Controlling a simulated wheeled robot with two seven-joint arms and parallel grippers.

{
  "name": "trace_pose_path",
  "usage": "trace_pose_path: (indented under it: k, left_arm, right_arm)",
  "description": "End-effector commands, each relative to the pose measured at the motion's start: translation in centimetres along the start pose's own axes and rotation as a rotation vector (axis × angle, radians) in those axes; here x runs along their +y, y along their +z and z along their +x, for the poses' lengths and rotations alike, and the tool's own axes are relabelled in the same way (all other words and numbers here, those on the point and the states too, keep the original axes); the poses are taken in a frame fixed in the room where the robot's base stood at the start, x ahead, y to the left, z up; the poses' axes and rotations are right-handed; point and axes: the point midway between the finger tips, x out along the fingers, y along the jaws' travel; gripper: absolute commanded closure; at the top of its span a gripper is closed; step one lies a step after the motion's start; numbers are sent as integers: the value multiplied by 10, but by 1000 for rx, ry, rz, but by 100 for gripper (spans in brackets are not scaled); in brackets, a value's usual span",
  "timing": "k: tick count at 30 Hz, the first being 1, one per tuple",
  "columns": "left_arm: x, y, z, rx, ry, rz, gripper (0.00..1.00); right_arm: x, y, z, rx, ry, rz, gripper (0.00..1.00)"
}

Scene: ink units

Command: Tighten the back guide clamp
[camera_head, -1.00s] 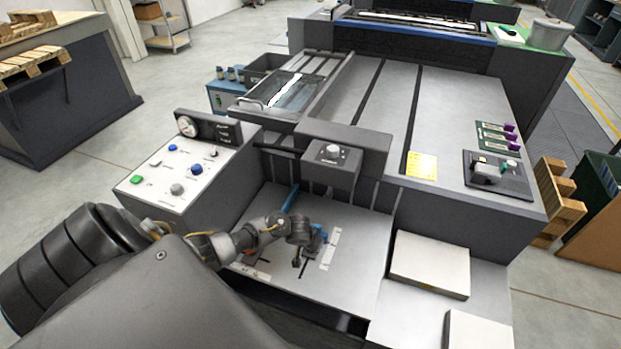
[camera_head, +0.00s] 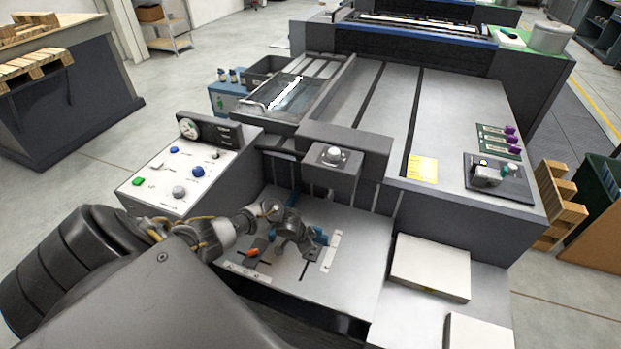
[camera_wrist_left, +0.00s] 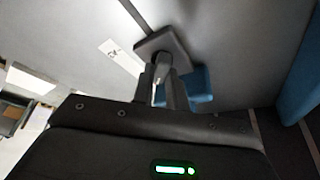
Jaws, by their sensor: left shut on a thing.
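My left gripper (camera_head: 303,246) is over the grey feed table (camera_head: 345,270), its fingers pointing down at a slot beside a blue guide (camera_head: 321,237) with a white scale strip. In the left wrist view its two fingers (camera_wrist_left: 163,84) are shut on the dark stem of a clamp (camera_wrist_left: 165,45) with a square dark block. The blue guide (camera_wrist_left: 202,84) shows just behind the right finger. Most of the clamp is hidden by the gripper in the head view. A second clamp with an orange handle (camera_head: 252,252) lies to the left. My right gripper is not in view.
A control panel (camera_head: 160,190) with coloured buttons stands left of the feed table. A grey housing with a knob (camera_head: 334,156) overhangs its back edge. White paper stacks (camera_head: 430,268) lie to the right. The table's front right part is clear.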

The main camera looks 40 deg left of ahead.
Motion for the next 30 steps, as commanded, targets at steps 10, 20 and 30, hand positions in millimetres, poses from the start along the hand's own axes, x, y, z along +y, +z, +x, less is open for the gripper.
trace_pose_path:
  k: [10,20,30]
  left_arm:
    - [-1,1,0,-3,4,14,100]
    - [-1,1,0,-2,4,13,64]
    - [0,0,-5,-1,5,12,64]
  right_arm:
    - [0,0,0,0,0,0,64]
    - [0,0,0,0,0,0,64]
    - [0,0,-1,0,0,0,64]
